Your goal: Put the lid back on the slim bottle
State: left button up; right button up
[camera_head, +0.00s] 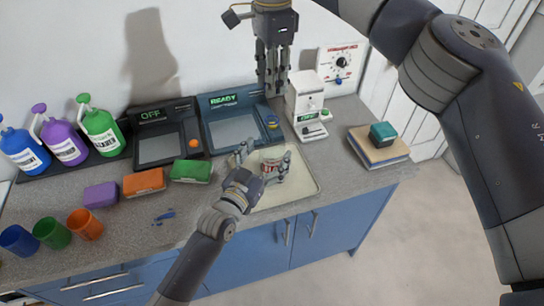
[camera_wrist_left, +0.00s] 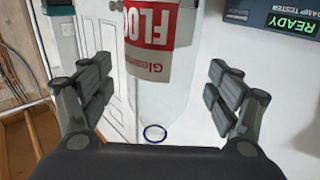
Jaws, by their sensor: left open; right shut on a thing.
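A clear bottle (camera_head: 271,168) with a red and white label stands on the pale tray (camera_head: 312,187) in the head view. In the left wrist view the bottle (camera_wrist_left: 150,65) fills the upper middle, with a thin blue ring at its lower visible end. My left gripper (camera_head: 262,162) is open, with its fingers spread on either side of the bottle; the left wrist view shows a gap on both sides. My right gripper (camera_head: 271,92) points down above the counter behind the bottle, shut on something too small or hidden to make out. I cannot pick out the lid.
Testers with screens (camera_head: 236,128) and a white device (camera_head: 306,107) stand behind the tray. Books with a teal block (camera_head: 382,134) lie to the right. Sponges (camera_head: 144,182), cups (camera_head: 84,224) and coloured wash bottles (camera_head: 101,128) are on the left. The counter's front edge is close.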

pick_arm(q)
jog(key=shift+x, duration=1.45)
jog(key=c, duration=1.6)
jog(key=shift+c, duration=0.2)
pick_arm(e)
jog(key=shift+f, duration=2.45)
